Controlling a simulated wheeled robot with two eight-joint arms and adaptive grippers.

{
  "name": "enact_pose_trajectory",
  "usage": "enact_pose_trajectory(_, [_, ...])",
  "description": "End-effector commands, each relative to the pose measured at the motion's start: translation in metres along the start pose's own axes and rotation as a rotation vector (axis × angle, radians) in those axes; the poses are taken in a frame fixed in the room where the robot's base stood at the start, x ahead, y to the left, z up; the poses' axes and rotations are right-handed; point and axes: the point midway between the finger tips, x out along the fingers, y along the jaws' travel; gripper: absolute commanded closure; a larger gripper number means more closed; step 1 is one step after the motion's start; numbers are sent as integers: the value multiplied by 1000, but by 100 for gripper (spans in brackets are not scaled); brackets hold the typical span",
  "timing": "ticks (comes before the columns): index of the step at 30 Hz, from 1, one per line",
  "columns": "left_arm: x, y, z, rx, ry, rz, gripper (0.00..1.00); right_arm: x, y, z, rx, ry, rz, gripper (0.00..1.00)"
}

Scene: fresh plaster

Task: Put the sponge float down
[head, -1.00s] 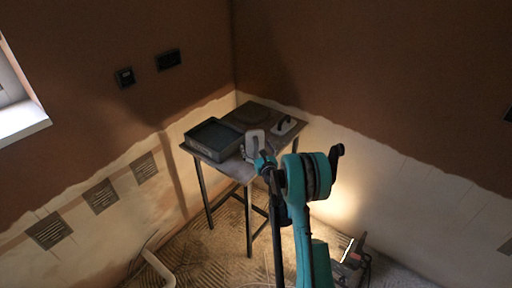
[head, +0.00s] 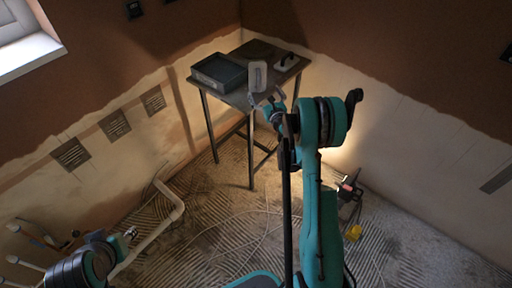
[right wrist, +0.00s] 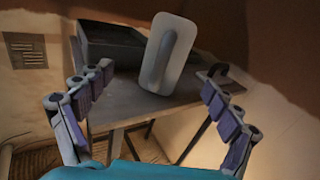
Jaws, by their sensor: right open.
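A dark grey tray (head: 219,73) fills the table's left part. A pale pipe (head: 170,205), cables and a red tool (head: 349,187) are on the ridged floor.

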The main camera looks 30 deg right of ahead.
Motion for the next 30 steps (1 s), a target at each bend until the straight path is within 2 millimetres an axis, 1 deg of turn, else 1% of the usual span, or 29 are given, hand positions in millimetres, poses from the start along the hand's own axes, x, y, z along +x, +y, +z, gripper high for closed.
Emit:
enact_pose_trajectory(1, [0, 0, 0, 0, 0, 0, 60, -3, 13, 14, -65, 7, 28, 9])
enact_pose_trajectory(2, [0, 0, 0, 0, 0, 0, 60, -5, 22, 23, -121, 12, 49, 9])
enact_pose_trajectory(4, [0, 0, 0, 0, 0, 0, 60, -13, 49, 48, -290, 26, 116, 9])
enact_pose_trajectory(5, [0, 0, 0, 0, 0, 0, 60, -19, 63, 59, -377, 31, 151, 9])
enact_pose_trajectory(6, [0, 0, 0, 0, 0, 0, 60, -29, 82, 74, -499, 37, 200, 9])
enact_pose_trajectory(8, [0, 0, 0, 0, 0, 0, 60, -47, 108, 92, -686, 41, 276, 9])
enact_pose_trajectory(9, [0, 0, 0, 0, 0, 0, 60, -61, 124, 102, -809, 42, 327, 9])
enact_pose_trajectory(11, [0, 0, 0, 0, 0, 0, 60, -85, 147, 114, -992, 38, 406, 9])
enact_pose_trajectory(12, [0, 0, 0, 0, 0, 0, 60, -102, 161, 120, -1114, 33, 459, 9])
enact_pose_trajectory(14, [0, 0, 0, 0, 0, 0, 60, -131, 179, 125, -1295, 21, 541, 9])
enact_pose_trajectory(15, [0, 0, 0, 0, 0, 0, 60, -152, 189, 127, -1414, 11, 596, 9])
enact_pose_trajectory(16, [0, 0, 0, 0, 0, 0, 60, -167, 196, 128, -1503, 2, 638, 9])
enact_pose_trajectory(17, [0, 0, 0, 0, 0, 0, 60, -183, 202, 128, -1592, -9, 680, 9])
enact_pose_trajectory(18, [0, 0, 0, 0, 0, 0, 60, -206, 208, 126, -1709, -24, 738, 9])
enact_pose_trajectory(19, [0, 0, 0, 0, 0, 0, 60, -222, 212, 124, -1795, -37, 783, 9])
enact_pose_trajectory(20, [0, 0, 0, 0, 0, 0, 60, -239, 214, 122, -1882, -51, 826, 9])
enact_pose_trajectory(21, [0, 0, 0, 0, 0, 0, 60, -262, 216, 117, -1996, -71, 887, 9])
enact_pose_trajectory(23, [0, 0, 0, 0, 0, 0, 60, -295, 216, 109, -2162, -105, 981, 9])
enact_pose_trajectory(24, [0, 0, 0, 0, 0, 0, 60, -316, 214, 102, -2266, -128, 1041, 9])
enact_pose_trajectory(27, [0, 0, 0, 0, 0, 0, 60, -362, 205, 85, -2493, -186, 1184, 9])
enact_pose_trajectory(30, [0, 0, 0, 0, 0, 0, 60, -394, 193, 72, -2658, -235, 1298, 9])
